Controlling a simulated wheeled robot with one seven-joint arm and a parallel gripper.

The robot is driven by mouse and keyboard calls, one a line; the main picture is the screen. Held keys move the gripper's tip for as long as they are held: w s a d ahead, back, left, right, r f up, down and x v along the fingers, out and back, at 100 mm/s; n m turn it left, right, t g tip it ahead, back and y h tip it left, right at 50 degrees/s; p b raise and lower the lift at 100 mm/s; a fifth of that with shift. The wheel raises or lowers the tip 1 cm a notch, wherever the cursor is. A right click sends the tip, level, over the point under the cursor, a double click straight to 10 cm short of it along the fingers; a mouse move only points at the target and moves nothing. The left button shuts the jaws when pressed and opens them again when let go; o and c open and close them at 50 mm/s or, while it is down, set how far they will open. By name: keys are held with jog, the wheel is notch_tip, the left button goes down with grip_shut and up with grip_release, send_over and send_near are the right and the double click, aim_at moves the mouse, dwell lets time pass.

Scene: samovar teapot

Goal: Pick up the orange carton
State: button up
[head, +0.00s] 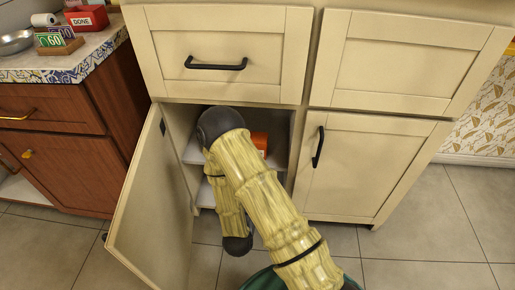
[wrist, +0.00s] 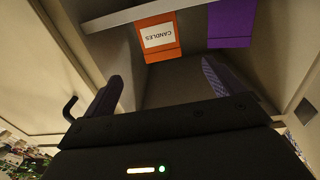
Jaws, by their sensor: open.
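The orange carton (wrist: 171,52) stands on a shelf inside the open cabinet, with a white label reading CANDLES that appears upside down in the wrist view. In the head view a small part of the orange carton (head: 260,142) shows beside my arm; the rest is hidden. My gripper (wrist: 163,80) is open and empty in the wrist view, its two dark purple fingers apart. The carton appears ahead of the fingers, between their lines, and I see no contact. In the head view my arm hides the fingers.
A purple box (wrist: 232,22) stands beside the carton. A pale shelf edge (wrist: 140,14) runs near it. The open cabinet door (head: 151,200) is left of my arm, and a closed door (head: 350,165) with a black handle is to the right. A drawer (head: 220,50) is above the opening.

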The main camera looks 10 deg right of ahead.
jog(key=shift+w+d, duration=0.1)
send_near(260, 139)
jog(key=shift+f, duration=1.4)
jog(key=x, duration=0.2)
jog(key=b+x, duration=0.1)
jog(key=x, duration=0.1)
jog(key=a+b+x, duration=0.1)
jog(key=x, duration=0.2)
jog(key=shift+w+f, duration=0.15)
jog(key=shift+w, duration=0.2)
jog(key=shift+w+b, duration=0.1)
jog(key=shift+b, duration=0.25)
jog(key=shift+w+d+b, duration=0.1)
jog(key=shift+w+b, duration=0.15)
jog(key=shift+b, duration=0.05)
jog(key=b+x, duration=0.2)
jog(key=x, duration=0.2)
jog(key=shift+w, duration=0.2)
jog(key=shift+c, duration=0.2)
